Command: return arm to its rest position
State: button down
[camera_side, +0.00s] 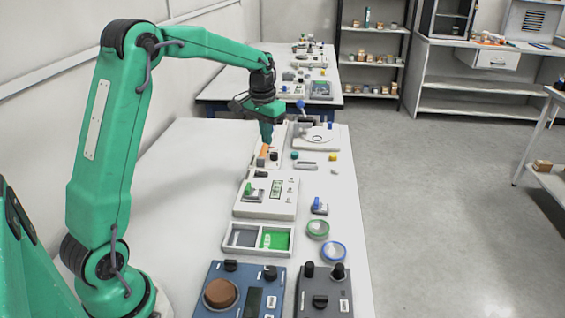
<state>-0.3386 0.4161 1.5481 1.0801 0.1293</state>
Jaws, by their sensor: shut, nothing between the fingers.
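My green arm reaches from the left over the white table (185,185). My gripper (265,150) points down near the table's far part, shut, with its orange-brown tip just above or at a small pale device there. I cannot tell whether the tip touches it. No object shows held in the fingers.
Near my gripper are a white device with a round plate (318,137) and a white box with a green display (268,195). Nearer stand a two-part tray (258,252), round dishes (333,252) and a blue device (205,270). The table's left side is clear.

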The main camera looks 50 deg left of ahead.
jog(key=s+d+r+t, duration=0.1)
jog(key=s+d+r, duration=0.5)
jog(key=d, duration=0.1)
jog(key=s+d+m+t, duration=0.1)
jog(key=s+d, duration=0.4)
jog(key=s, duration=0.4)
jog(key=s+d+m+t, duration=0.1)
jog(key=s+d, duration=0.4)
jog(key=s, duration=0.5)
jog(key=shift+s+r+t, duration=0.15)
jog(key=shift+s+t, duration=0.15)
jog(key=shift+t, duration=0.4)
